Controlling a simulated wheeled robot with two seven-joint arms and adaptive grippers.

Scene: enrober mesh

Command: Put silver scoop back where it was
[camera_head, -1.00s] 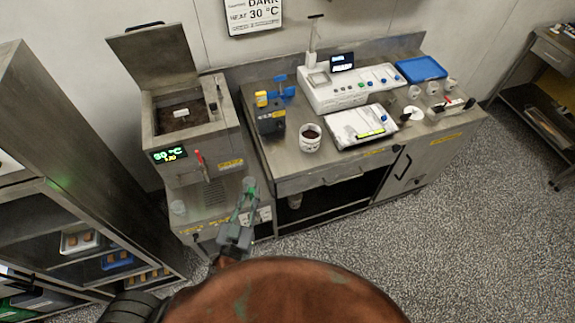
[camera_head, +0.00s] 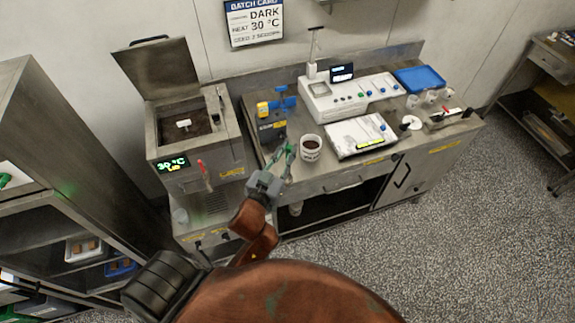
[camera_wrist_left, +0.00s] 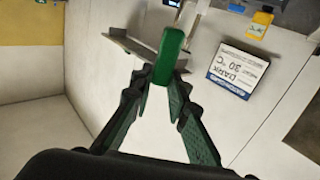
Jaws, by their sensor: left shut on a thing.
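My left gripper (camera_head: 283,163) is above the front edge of the steel bench, just left of a white cup (camera_head: 311,154) with dark contents. In the left wrist view its fingers (camera_wrist_left: 166,84) are shut on a green grip (camera_wrist_left: 169,58), with a thin silvery part (camera_wrist_left: 184,22) beyond it. I take this to be the silver scoop; its bowl is not clear in either view. My right gripper is not in view.
A melting tank (camera_head: 195,137) with its lid raised stands left of the bench. On the bench are a yellow-and-blue device (camera_head: 271,121), a white control console (camera_head: 340,98), a scale (camera_head: 361,136) and a blue tray (camera_head: 420,77). A rack (camera_head: 45,190) stands at far left.

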